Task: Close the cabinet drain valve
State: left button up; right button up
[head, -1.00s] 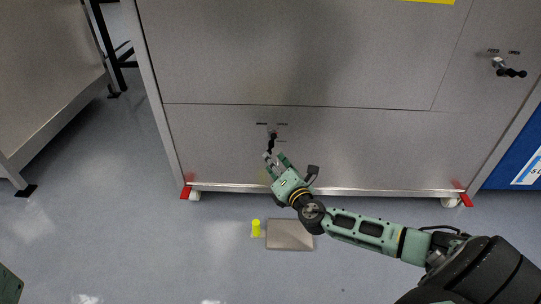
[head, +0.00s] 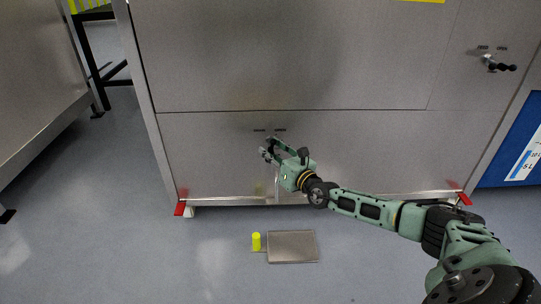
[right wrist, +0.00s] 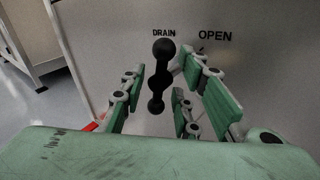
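The drain valve handle (right wrist: 160,76) is black with round knobs. In the right wrist view it stands nearly upright below the DRAIN label (right wrist: 164,32), with the OPEN label (right wrist: 215,36) to its right. My right gripper (head: 268,148) is at the cabinet's lower panel, and in the head view it mostly hides the handle. In the right wrist view my right gripper (right wrist: 167,92) is open, with its green-padded fingers on either side of the handle. Gaps show on both sides, and I cannot tell whether either finger touches it. My left gripper is not in view.
The grey metal cabinet (head: 350,150) fills the back. A similar feed valve (head: 497,64) is at the upper right. A yellow cylinder (head: 256,241) and a flat grey plate (head: 291,246) are on the floor in front. Another metal unit (head: 40,75) stands at the left.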

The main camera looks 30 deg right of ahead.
jog(key=shift+w, duration=0.2)
jog(key=shift+a, duration=0.1)
grip_shut()
